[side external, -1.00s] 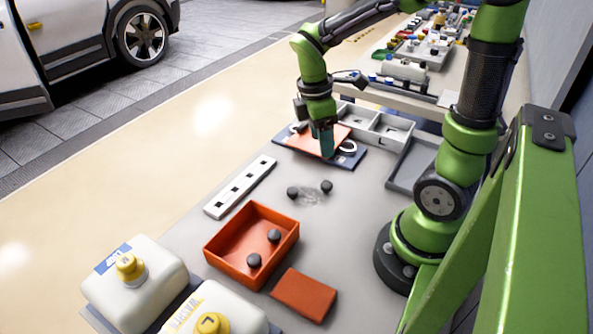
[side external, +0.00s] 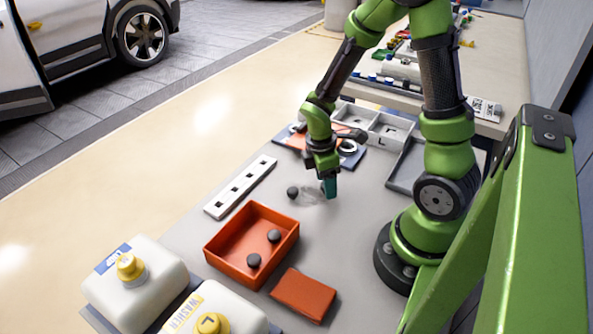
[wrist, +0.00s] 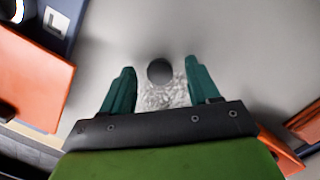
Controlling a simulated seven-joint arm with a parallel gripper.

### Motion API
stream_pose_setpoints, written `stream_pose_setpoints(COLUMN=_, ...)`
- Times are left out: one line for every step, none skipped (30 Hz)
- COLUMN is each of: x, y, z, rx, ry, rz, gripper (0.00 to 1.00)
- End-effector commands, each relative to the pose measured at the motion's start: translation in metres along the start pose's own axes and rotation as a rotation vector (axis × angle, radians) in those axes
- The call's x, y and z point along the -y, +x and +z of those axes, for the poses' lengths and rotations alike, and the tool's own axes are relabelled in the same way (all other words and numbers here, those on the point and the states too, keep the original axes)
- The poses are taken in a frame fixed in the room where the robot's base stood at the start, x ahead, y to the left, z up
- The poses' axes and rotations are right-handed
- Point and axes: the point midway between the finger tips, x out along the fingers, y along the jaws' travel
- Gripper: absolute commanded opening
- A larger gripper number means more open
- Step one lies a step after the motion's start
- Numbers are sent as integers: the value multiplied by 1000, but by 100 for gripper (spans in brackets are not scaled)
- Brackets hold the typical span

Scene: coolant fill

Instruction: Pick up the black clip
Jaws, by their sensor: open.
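A small round black clip (wrist: 160,71) lies on the grey tabletop between my two teal fingertips in the wrist view. My gripper (wrist: 160,67) is open above it, with a finger on each side and no visible contact. In the side external view my gripper (side external: 329,187) points down just right of the crumpled clear film, and the clip there is hidden behind the fingers. Another black clip (side external: 293,192) lies to the left of the film. Two more black clips (side external: 274,236) (side external: 254,261) sit inside the orange tray (side external: 222,259).
Crumpled clear film (side external: 310,196) lies beside the clip and also shows in the wrist view (wrist: 165,96). A white slotted strip (side external: 241,187) lies left. An orange block (side external: 304,294), grey bins (side external: 380,128) and white jugs (side external: 135,285) stand around. Open tabletop lies right of my gripper.

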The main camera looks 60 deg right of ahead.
Motion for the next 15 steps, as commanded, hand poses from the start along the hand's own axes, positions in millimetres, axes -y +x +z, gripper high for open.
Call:
stream_pose_setpoints(x=0, y=0, z=0, rx=0, ry=0, rz=0, gripper=61)
stream_pose_setpoints(x=0, y=0, z=0, rx=0, ry=0, rz=0, gripper=61)
stream_pose_setpoints(x=0, y=0, z=0, rx=0, ry=0, rz=0, gripper=61)
stream_pose_setpoints(x=0, y=0, z=0, rx=0, ry=0, rz=0, gripper=61)
stream_pose_setpoints(x=0, y=0, z=0, rx=0, ry=0, rz=0, gripper=61)
stream_pose_setpoints(x=0, y=0, z=0, rx=0, ry=0, rz=0, gripper=58)
stream_pose_setpoints(x=0, y=0, z=0, rx=0, ry=0, rz=0, gripper=53)
stream_pose_setpoints(x=0, y=0, z=0, rx=0, ry=0, rz=1, gripper=48)
stream_pose_setpoints(x=0, y=0, z=0, rx=0, ry=0, rz=1, gripper=42)
stream_pose_setpoints(x=0, y=0, z=0, rx=0, ry=0, rz=1, gripper=38)
stream_pose_setpoints(x=0, y=0, z=0, rx=0, ry=0, rz=1, gripper=33)
stream_pose_setpoints(x=0, y=0, z=0, rx=0, ry=0, rz=1, gripper=27)
stream_pose_setpoints(x=0, y=0, z=0, rx=0, ry=0, rz=1, gripper=22)
stream_pose_setpoints(x=0, y=0, z=0, rx=0, ry=0, rz=1, gripper=18)
stream_pose_setpoints(x=0, y=0, z=0, rx=0, ry=0, rz=1, gripper=12)
